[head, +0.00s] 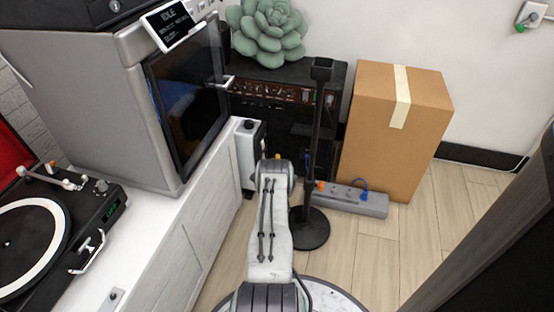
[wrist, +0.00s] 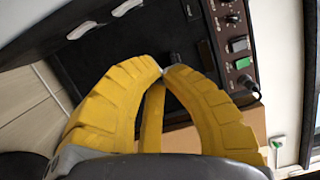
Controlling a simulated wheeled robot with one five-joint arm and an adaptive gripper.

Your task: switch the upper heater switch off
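In the head view a narrow white and black unit (head: 249,150) with a dark knob on top stands between the white cabinet and the amplifier. It may be the heater, but I cannot make out its switches. My arm covers part of the floor to its right. My gripper (wrist: 162,70) has yellow fingers that curve together, with tips meeting in the wrist view. Nothing clear is held between them. The tips are in front of a dark surface. In the head view my gripper is almost wholly hidden behind my arm.
A black amplifier (head: 285,95) has a knob panel (wrist: 232,45) with a green switch. A black stand (head: 313,225) rises beside my arm. A power strip (head: 350,198) and cardboard box (head: 385,130) lie to the right. The cabinet (head: 185,250) bounds the left. Floor at right is partly clear.

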